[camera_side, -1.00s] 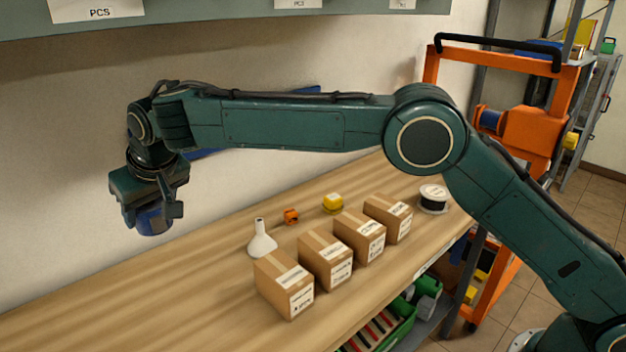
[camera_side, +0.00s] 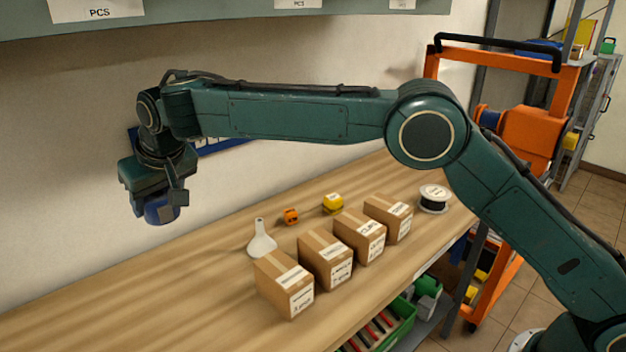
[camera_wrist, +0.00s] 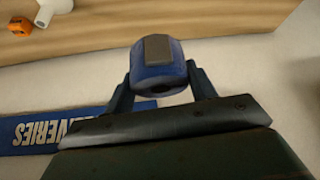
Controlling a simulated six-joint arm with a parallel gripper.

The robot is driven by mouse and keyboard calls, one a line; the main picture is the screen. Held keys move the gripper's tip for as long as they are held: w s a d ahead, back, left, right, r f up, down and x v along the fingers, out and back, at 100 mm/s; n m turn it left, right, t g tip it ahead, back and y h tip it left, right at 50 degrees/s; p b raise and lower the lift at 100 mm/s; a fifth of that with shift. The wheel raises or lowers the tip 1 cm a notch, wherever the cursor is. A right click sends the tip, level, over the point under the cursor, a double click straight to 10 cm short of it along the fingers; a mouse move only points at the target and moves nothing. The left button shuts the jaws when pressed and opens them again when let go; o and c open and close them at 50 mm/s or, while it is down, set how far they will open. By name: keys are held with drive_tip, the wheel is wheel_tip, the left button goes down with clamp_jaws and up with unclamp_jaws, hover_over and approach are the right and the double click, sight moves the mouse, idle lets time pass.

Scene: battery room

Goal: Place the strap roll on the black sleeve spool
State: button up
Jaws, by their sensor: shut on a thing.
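The strap roll is a blue roll (camera_side: 161,213) held in my gripper (camera_side: 164,200), high at the left of the side view, clear of the bench. In the wrist view the strap roll (camera_wrist: 155,76) sits between the two fingers, with a grey patch on its side and its dark end facing the camera. My gripper is shut on it. The black sleeve spool (camera_side: 433,201) stands on the bench at the far right end, with a white top and a black winding. My gripper is far to its left and above it.
Several cardboard boxes (camera_side: 324,258) stand in a row on the bench (camera_side: 120,320). Behind them are a white funnel (camera_side: 261,242), an orange item (camera_side: 291,216) and a yellow item (camera_side: 333,203). A blue DELIVERIES sign (camera_wrist: 60,128) is on the wall. The bench's left part is clear.

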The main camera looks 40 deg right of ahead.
drive_tip(key=w+d+r+m+h, duration=0.1)
drive_tip(key=w+d+m, duration=0.1)
drive_tip(key=d, duration=0.8)
drive_tip(key=w+d+r+m+h, duration=0.1)
drive_tip(key=w+d+m, duration=0.15)
drive_tip(key=d, duration=0.75)
wheel_tip(320, 180, up, 3)
drive_tip(key=m+g+h, duration=0.5)
drive_tip(key=m, duration=0.8)
hover_over(438, 188)
drive_tip(key=a, duration=0.2)
drive_tip(key=f, duration=1.5)
drive_tip(key=shift+s+a+f, duration=0.2)
drive_tip(key=shift+s+f, duration=0.1)
drive_tip(key=shift+f, duration=2.15)
drive_tip(key=shift+f, duration=0.15)
